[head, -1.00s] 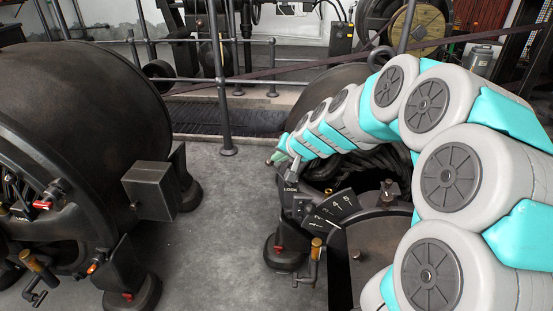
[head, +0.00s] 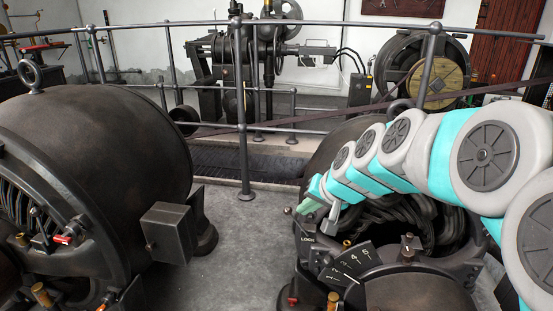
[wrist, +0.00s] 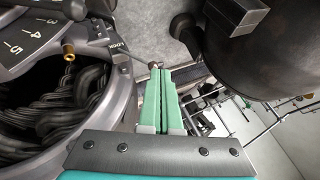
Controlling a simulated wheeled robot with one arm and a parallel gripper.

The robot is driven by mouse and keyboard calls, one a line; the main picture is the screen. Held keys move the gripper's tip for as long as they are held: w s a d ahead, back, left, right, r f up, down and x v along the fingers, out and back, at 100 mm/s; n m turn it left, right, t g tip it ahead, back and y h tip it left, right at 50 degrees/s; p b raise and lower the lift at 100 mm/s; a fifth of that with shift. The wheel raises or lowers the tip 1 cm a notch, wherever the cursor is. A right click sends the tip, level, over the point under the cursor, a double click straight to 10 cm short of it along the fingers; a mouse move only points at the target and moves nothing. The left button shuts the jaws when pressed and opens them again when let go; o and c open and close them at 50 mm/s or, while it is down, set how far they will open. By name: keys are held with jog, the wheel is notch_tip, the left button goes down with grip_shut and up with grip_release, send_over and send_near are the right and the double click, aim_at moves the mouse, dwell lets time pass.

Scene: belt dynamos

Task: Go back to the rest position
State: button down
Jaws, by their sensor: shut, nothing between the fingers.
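My gripper (head: 318,208) is in the head view at the end of my white and teal arm, above the front left of the right dynamo (head: 345,150). In the wrist view its two green fingers (wrist: 160,78) lie together, shut with nothing between them. A thin lever with a small ball end (wrist: 152,65) shows close to the fingertips; I cannot tell whether they touch. The numbered dial plate (head: 352,262) and the LOCK mark sit just below my gripper in the head view. My arm hides part of the dynamo.
A second dark dynamo (head: 95,150) with a grey box (head: 168,232) on its side stands at the left. Bare floor (head: 235,265) lies between the two. A metal railing (head: 242,120) runs behind them, with a belt and machinery beyond.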

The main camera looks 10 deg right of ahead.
jog(key=s+f+n+g+h, duration=0.1)
jog(key=s+f+g, duration=0.2)
jog(key=s, duration=0.8)
jog(key=s+f+n+g+h, duration=0.1)
jog(key=s+f+n+g, duration=0.1)
jog(key=s, duration=0.9)
jog(key=s+f+n+g+h, duration=0.1)
jog(key=s+f+g, duration=0.2)
jog(key=s, duration=0.8)
jog(key=shift+d+f+n+g, duration=0.3)
jog(key=shift+f+g, duration=0.1)
jog(key=shift+f, duration=0.25)
jog(key=c, duration=1.6)
grip_release()
